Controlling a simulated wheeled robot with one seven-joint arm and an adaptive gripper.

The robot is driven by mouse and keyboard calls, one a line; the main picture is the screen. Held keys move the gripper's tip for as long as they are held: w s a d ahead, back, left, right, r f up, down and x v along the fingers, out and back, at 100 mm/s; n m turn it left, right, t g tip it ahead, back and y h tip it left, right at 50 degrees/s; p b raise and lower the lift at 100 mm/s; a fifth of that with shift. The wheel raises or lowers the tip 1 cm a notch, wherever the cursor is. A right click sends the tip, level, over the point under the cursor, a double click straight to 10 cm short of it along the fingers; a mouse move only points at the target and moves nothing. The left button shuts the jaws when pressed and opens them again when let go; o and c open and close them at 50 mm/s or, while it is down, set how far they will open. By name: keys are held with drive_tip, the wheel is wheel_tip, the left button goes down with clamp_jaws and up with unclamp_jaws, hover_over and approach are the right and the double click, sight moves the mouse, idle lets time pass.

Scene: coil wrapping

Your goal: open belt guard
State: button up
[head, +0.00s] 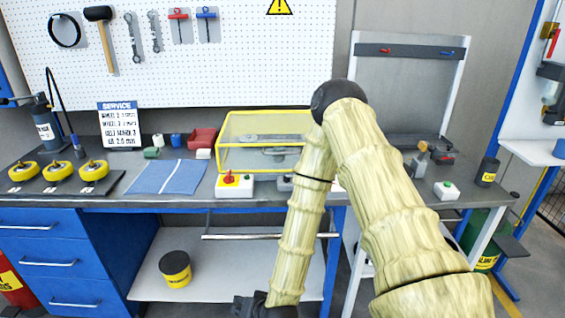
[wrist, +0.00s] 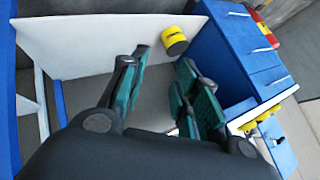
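The belt guard (head: 265,123) is a see-through box with a yellow frame, standing on the bench behind the red-and-yellow switch box. It looks closed over the grey parts inside. My arm hides its right part in the head view. My gripper (wrist: 163,68) hangs low in front of the bench, well below and apart from the guard. In the wrist view its green-padded fingers are spread with nothing between them. In the head view only its dark top shows at the bottom edge. The guard is not in the wrist view.
A switch box (head: 234,186) with a red knob sits at the bench's front edge, before the guard. A blue cloth (head: 167,177) and several yellow wheels lie to the left. A handrail (head: 255,236) runs below the bench front. A yellow-and-black tin (head: 175,269) stands on the lower shelf.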

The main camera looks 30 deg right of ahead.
drive_tip(key=w+d+r+m+t+h+b, duration=0.25)
drive_tip(key=w+d+r+m+t, duration=0.2)
drive_tip(key=w+r, duration=0.4)
drive_tip(key=m+t+h+b, duration=0.4)
drive_tip(key=m+h+b, duration=0.2)
drive_tip(key=m+h, duration=0.5)
approach(282, 153)
drive_tip(key=shift+m+y, duration=0.65)
drive_tip(key=shift+m, duration=0.1)
drive_tip(key=p+x, duration=0.1)
drive_tip(key=x, duration=0.9)
drive_tip(key=shift+w+d+r+p, duration=0.1)
drive_tip(key=shift+d+p, duration=0.2)
drive_tip(key=shift+d, duration=0.05)
clamp_jaws()
